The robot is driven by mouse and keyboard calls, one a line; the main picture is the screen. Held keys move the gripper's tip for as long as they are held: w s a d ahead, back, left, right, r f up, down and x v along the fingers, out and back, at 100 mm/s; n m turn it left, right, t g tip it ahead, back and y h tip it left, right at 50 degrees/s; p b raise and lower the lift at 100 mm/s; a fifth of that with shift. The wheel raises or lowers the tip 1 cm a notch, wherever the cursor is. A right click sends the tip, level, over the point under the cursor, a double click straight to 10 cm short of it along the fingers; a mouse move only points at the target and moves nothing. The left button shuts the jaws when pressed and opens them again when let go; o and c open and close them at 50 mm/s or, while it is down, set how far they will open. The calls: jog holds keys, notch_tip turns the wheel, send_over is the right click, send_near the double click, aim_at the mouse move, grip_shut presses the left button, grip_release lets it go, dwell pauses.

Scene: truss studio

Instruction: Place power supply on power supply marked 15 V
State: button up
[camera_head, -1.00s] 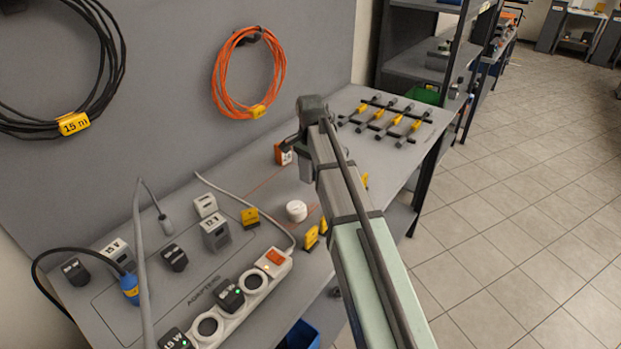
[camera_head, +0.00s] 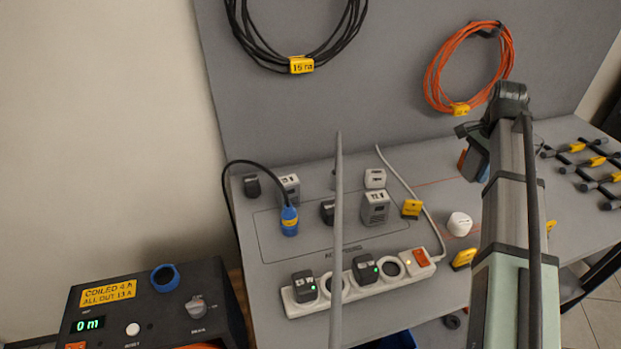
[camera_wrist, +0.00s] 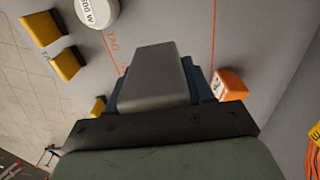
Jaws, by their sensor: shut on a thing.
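My gripper (camera_wrist: 156,88) is shut on a grey box-shaped power supply (camera_wrist: 155,72), seen between its dark blue fingers in the wrist view. In the head view my gripper (camera_head: 474,160) is at the right, over the bench; the held piece is mostly hidden there. A light grey power supply (camera_head: 290,183) stands at the left of the bench, its 15 V label readable only in the earlier frame. A blue plug (camera_head: 289,220) stands in front of it and covers part of it. Another grey power supply (camera_head: 376,208) stands to its right, its label hard to read.
A white power strip (camera_head: 350,294) with black adapters (camera_head: 305,285) lies along the front. A grey upright cable (camera_head: 337,230) crosses the view before the bench. Small black adapters (camera_head: 252,186), a white puck (camera_head: 459,224) and yellow tags (camera_head: 411,209) stand around. A black control box (camera_head: 150,310) is lower left.

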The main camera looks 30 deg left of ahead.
jog(key=s+a+r+n, duration=0.1)
jog(key=s+a, duration=0.1)
jog(key=a, duration=0.5)
jog(key=s+a+r+n, duration=0.1)
jog(key=s+a, duration=0.1)
jog(key=a, duration=0.5)
notch_tip(320, 180, up, 7)
jog(key=m, duration=0.2)
send_over(287, 180)
jog(key=shift+f, duration=5.05)
jog(key=shift+d+f, duration=0.1)
jog(key=shift+f, duration=0.05)
jog(key=o, duration=1.3)
notch_tip(287, 180, up, 12)
jog(key=shift+r, duration=0.15)
